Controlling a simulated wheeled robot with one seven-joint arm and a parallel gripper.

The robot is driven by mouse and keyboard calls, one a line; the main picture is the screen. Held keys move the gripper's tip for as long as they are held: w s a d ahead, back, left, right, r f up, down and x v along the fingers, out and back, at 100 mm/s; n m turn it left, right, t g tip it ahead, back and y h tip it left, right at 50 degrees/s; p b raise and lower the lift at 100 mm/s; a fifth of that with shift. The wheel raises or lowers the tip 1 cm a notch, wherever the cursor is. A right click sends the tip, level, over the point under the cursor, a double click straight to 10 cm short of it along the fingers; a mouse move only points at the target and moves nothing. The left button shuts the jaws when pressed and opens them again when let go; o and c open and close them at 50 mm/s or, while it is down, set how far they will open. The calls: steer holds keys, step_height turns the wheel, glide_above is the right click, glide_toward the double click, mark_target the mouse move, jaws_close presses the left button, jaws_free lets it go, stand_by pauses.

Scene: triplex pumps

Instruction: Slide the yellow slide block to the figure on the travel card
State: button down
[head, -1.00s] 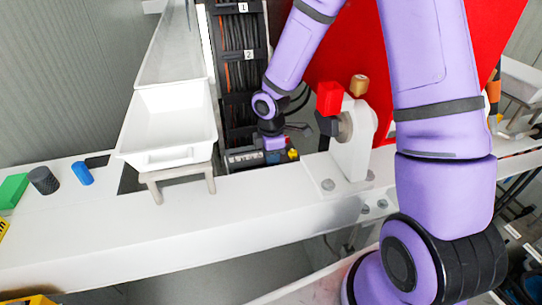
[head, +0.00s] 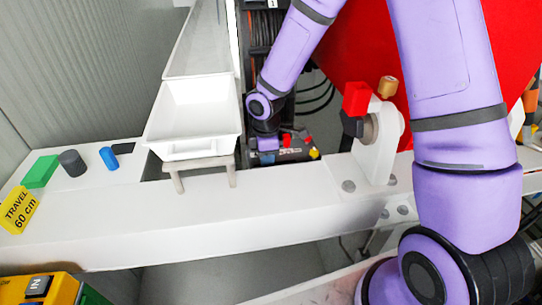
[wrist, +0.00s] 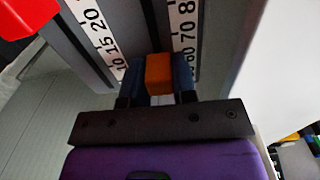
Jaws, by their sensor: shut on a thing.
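The yellow slide block, orange-yellow in the wrist view (wrist: 159,74), sits between the two dark blue fingers of my gripper (wrist: 158,85), which is shut on it. Number scales run on both sides: 10, 15, 20 on the left strip (wrist: 97,32) and 60, 70 on the right strip (wrist: 184,25). The right finger is close to the 60. I cannot read the block's exact mark. In the head view my gripper (head: 266,146) is low behind the white beam, and the block is hidden. The yellow travel card (head: 18,209) reads "TRAVEL 60 cm".
A white trough (head: 193,120) stands left of my gripper. A white bracket with a red block (head: 357,98) stands to the right. A green block (head: 41,171), a grey cylinder (head: 72,163) and a blue cylinder (head: 109,157) stand on the left ledge.

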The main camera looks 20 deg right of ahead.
steer(key=c, duration=0.9)
jaws_free()
steer(key=shift+r, duration=0.1)
step_height(320, 180, up, 11)
steer(key=shift+f, duration=0.15)
